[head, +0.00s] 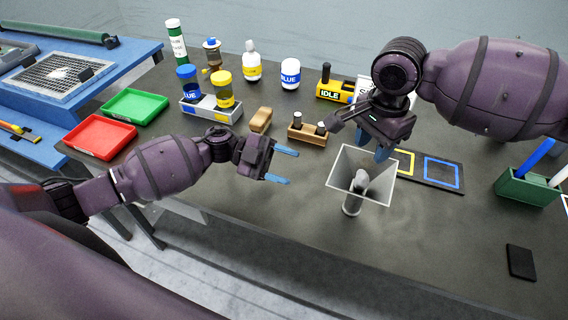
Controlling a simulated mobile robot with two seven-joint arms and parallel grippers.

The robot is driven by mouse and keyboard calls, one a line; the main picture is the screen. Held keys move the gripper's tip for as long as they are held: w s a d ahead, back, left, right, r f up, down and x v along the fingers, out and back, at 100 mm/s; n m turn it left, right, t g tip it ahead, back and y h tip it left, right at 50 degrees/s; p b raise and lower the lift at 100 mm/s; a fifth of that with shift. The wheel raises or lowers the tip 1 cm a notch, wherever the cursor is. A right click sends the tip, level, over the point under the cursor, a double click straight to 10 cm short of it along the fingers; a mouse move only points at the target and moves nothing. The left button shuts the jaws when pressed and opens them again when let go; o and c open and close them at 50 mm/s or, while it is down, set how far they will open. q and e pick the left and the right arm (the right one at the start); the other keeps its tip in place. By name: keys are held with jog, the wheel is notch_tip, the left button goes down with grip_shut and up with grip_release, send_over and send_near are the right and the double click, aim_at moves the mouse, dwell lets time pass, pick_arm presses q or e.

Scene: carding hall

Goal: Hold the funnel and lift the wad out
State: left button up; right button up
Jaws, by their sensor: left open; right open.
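The funnel (343,167) is a pale grey, square-mouthed piece with a short round spout below, standing on the dark table. A grey wad (360,181) shows inside its mouth, low in the throat. My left gripper (287,166) is open and empty, to the left of the funnel and apart from it, its blue fingertips pointing right. My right gripper (372,144) is open and empty, over the far side of the funnel's rim with its fingers pointing down. I cannot tell whether it touches the rim.
A dark board with yellow and blue squares (459,189) lies right of the funnel. A green holder (524,187) and a black pad (521,263) are farther right. Red (99,137) and green (134,106) trays, bottles and a wooden block (307,134) stand left and behind. The front table is clear.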

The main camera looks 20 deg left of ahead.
aim_at(328, 183)
pick_arm(q)
jog(key=d, duration=1)
jog(key=shift+s+d, duration=0.25)
jog(key=shift+d, duration=0.15)
jog(key=shift+s, duration=0.1)
jog(key=c, duration=0.9)
jog(key=o, duration=0.4)
jog(key=shift+f, duration=0.15)
jog(key=c, duration=0.4)
grip_shut()
